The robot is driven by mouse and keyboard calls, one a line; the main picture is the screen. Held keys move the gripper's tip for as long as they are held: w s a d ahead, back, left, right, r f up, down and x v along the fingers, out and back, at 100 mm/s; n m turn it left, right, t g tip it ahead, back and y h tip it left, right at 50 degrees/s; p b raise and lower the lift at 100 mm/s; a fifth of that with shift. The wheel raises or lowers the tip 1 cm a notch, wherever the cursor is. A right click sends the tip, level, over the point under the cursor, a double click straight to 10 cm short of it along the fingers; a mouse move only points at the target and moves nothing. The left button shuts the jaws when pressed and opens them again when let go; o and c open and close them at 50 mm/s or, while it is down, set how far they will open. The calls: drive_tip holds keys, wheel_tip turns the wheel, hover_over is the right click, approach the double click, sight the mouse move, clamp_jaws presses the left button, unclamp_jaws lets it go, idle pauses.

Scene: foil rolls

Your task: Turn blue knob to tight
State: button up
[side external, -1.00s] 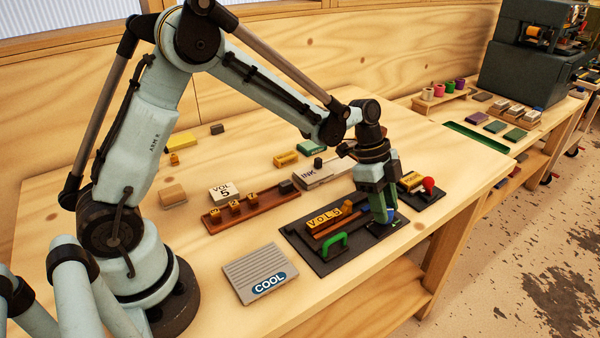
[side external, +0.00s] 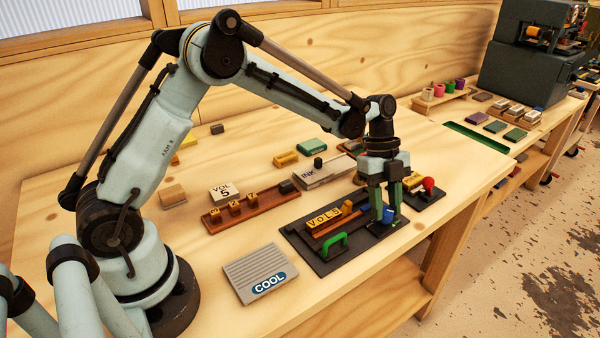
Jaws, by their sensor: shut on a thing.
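The blue knob (side external: 388,216) stands at the right end of the black plate (side external: 322,263), beside the yellow "VOL 5" type block (side external: 325,218). My gripper (side external: 387,213) points straight down over the plate. It is shut on the blue knob, with one green finger on the left and one on the right. The fingers hide part of the knob, and no tight mark can be made out. A green handle (side external: 335,245) stands on the plate's front part.
A small black base with a red ball knob (side external: 428,184) stands close to the right of my gripper. A grey "COOL" rack (side external: 258,272) lies front left. A brown rail (side external: 245,214) and an "INK" box (side external: 320,174) lie behind the plate.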

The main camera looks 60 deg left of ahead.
idle(0.3)
drive_tip(key=o, duration=1)
drive_tip(key=shift+r, duration=0.1)
drive_tip(key=v, duration=1.2)
drive_tip(key=shift+a, duration=0.1)
